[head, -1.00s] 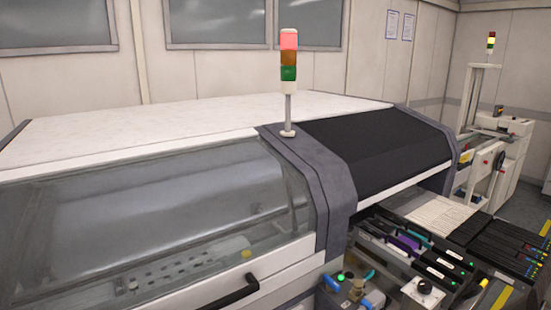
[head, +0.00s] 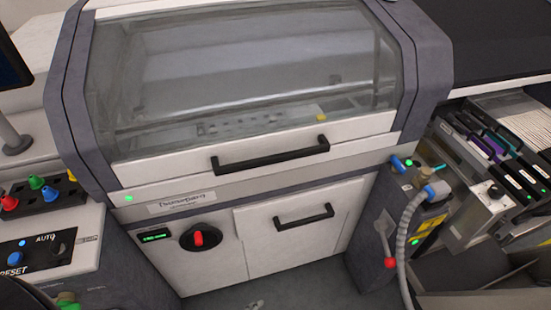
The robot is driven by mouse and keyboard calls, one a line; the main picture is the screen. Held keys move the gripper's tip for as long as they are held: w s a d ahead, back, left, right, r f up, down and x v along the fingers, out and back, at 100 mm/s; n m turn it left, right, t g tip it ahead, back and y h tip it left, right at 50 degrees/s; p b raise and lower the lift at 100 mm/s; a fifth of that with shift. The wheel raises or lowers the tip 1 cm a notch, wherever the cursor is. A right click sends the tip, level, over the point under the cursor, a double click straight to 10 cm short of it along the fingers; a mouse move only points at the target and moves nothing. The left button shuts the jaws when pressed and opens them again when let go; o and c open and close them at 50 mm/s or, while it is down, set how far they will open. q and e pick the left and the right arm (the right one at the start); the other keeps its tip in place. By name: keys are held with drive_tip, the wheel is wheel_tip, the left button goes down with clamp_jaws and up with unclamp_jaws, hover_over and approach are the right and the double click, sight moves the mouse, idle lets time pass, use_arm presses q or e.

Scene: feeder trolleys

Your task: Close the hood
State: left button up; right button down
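The hood (head: 255,145) is in the middle of the head view. It has a large clear window in a white frame between two dark grey side pillars. A black bar handle (head: 270,156) runs along its lower front edge. The hood is down, and its lower edge lies against or very close to the white front panel (head: 240,185); I cannot tell if a thin gap is left. Through the window a perforated plate shows inside the machine. Neither of my grippers is in view.
Below the hood are a red rotary switch (head: 199,238) and a lower door with a black handle (head: 304,215). A control panel with coloured buttons (head: 36,183) stands at the left. A grey hose (head: 408,225) and feeder cartridges (head: 490,150) are at the right.

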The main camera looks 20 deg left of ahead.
use_arm(q)
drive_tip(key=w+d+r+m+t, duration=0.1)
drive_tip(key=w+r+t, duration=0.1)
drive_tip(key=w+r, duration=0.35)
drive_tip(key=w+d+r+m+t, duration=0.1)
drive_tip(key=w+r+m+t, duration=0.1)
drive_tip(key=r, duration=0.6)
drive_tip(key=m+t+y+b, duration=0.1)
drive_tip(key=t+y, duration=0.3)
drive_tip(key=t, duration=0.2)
approach(274, 162)
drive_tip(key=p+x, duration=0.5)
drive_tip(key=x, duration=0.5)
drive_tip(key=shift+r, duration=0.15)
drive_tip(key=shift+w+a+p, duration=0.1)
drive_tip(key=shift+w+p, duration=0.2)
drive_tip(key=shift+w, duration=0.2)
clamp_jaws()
